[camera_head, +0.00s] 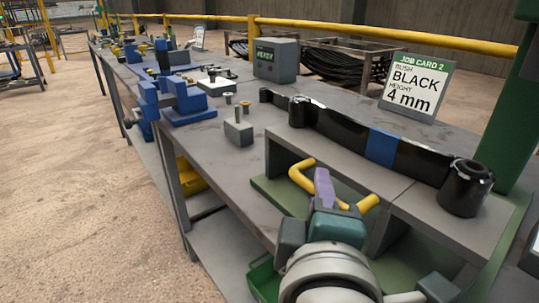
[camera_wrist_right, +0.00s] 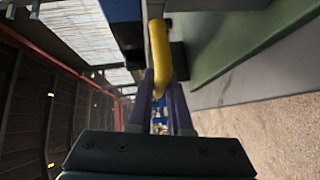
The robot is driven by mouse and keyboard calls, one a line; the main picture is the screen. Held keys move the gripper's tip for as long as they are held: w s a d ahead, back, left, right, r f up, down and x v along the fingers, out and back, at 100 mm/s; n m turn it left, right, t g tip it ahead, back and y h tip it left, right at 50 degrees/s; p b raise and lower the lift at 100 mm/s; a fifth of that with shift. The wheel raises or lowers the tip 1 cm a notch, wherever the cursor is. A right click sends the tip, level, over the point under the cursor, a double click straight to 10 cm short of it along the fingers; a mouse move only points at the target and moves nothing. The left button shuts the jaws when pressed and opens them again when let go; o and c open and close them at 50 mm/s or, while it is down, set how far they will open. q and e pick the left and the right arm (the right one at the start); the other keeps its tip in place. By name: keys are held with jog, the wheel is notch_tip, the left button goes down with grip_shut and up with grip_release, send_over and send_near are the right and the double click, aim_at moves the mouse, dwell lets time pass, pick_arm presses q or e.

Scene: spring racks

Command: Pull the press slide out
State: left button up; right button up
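A yellow U-shaped handle (camera_head: 302,170) stands at the front of a grey, bridge-like fixture (camera_head: 420,205) on a green base plate (camera_head: 277,197). I take it for the press slide's handle; the slide itself is mostly hidden by my gripper and the fixture. My right gripper (camera_head: 324,182), with purple fingers, reaches the handle from the front. In the right wrist view, the handle (camera_wrist_right: 160,50) runs between the two fingertips (camera_wrist_right: 161,85) and fills the gap, so the gripper appears shut on it. My left gripper is not in view.
A black bar with a blue band (camera_head: 382,145) and black cylinders lies across the fixture. A job card (camera_head: 417,85) stands behind. A grey block (camera_head: 239,132) and blue vices (camera_head: 185,100) stand further along the bench (camera_head: 217,160). Open floor lies left.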

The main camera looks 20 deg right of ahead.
jog(key=o, duration=0.3)
jog(key=shift+s+a, duration=0.1)
jog(key=shift+a, duration=0.25)
jog(key=shift+o, duration=0.9)
jog(key=shift+d, duration=0.1)
jog(key=v, duration=1)
jog(key=shift+b, duration=0.45)
